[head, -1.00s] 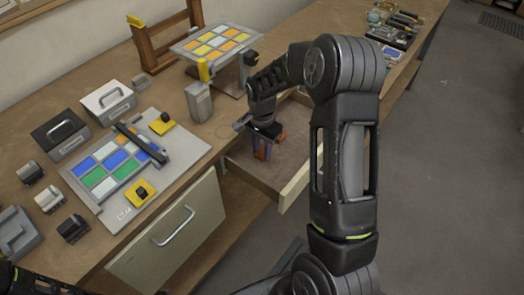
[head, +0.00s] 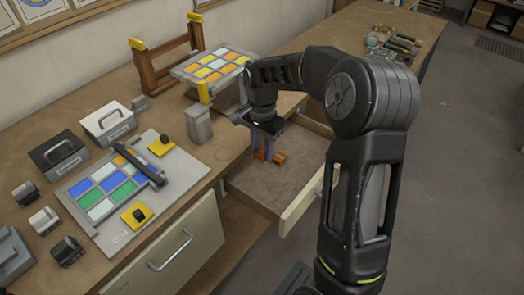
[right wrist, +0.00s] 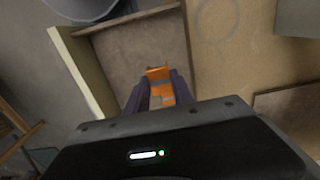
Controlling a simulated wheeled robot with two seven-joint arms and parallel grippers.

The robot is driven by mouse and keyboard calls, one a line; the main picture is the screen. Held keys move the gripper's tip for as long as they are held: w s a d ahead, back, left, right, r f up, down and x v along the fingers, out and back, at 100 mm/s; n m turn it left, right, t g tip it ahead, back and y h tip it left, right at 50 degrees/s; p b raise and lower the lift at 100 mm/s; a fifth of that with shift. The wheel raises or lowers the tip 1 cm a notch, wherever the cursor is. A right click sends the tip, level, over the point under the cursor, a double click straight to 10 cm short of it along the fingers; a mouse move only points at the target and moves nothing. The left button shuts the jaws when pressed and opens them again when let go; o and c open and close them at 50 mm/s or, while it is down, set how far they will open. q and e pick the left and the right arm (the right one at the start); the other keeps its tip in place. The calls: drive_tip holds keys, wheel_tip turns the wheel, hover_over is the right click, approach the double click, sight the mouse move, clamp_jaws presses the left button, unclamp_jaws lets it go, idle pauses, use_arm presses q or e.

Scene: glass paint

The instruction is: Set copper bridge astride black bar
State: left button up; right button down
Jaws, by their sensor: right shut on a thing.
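The copper bridge (head: 280,157) shows as an orange piece at the open drawer, partly hidden by my right gripper (head: 266,151). The right gripper points down over the drawer, its purple-grey fingers shut on the bridge. In the right wrist view the bridge (right wrist: 158,76) sits between the fingertips (right wrist: 160,88). I cannot tell whether it clears the drawer floor. The black bar (head: 140,167) lies across the panel of coloured glass panes (head: 104,190) on the grey board, left of the drawer. My left gripper is out of view.
The drawer (head: 250,190) stands open from the bench. Yellow pads with black knobs (head: 137,214) sit beside the bar. A grey canister (head: 198,124), a raised sample panel (head: 212,66) and a wooden rack (head: 160,65) stand behind. Lidded boxes (head: 60,154) stand at left.

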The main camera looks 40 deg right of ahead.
sight(262, 152)
idle(0.4)
